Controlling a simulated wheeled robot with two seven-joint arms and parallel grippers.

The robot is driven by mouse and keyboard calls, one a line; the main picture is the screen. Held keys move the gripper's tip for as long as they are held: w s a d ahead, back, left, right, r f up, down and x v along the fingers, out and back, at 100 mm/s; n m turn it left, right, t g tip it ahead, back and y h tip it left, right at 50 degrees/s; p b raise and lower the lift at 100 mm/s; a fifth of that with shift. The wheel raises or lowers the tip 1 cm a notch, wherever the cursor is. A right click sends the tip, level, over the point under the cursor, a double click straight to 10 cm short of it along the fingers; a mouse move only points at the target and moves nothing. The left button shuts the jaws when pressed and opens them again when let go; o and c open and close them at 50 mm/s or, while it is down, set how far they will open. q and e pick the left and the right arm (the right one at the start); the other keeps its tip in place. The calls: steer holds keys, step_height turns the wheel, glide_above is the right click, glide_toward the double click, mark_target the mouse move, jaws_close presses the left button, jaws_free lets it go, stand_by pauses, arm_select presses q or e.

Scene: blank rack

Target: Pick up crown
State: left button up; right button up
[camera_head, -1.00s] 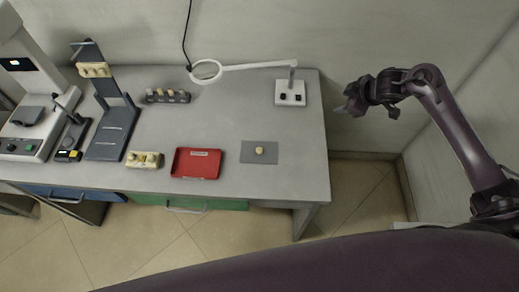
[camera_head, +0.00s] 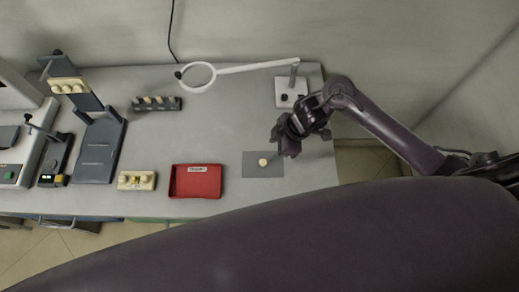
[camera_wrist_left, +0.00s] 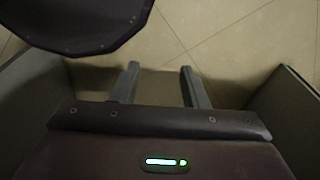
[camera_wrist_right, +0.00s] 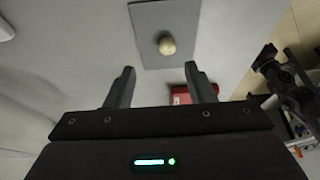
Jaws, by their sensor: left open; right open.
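The crown (camera_head: 263,162) is a small cream-coloured piece on a dark grey mat (camera_head: 248,171) near the right end of the bench. It also shows in the right wrist view (camera_wrist_right: 167,45), ahead of the fingers on the mat. My right gripper (camera_head: 281,146) is just right of the crown in the head view, above the bench; its fingers in the right wrist view (camera_wrist_right: 158,88) are apart with nothing between them.
A red tray (camera_head: 196,194) lies left of the mat.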

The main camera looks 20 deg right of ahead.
mark_target(264, 161)
steer(key=f, duration=0.1)
steer(key=a+f, duration=0.1)
steer(key=s+f+p, duration=0.1)
steer(key=shift+a+f, duration=0.3)
steer(key=shift+a, duration=0.1)
steer(key=x, duration=0.2)
steer(key=shift+w+a+f, duration=0.1)
steer(key=shift+f, duration=0.2)
steer(key=shift+w+f, duration=0.1)
steer(key=shift+f, duration=0.25)
arm_select(q)
steer(key=s, duration=0.3)
steer(key=shift+s+r, duration=0.25)
steer(key=shift+r, duration=0.15)
arm_select(e)
steer(key=c, duration=1.1)
steer(key=shift+o, duration=0.2)
steer(key=shift+r, duration=0.1)
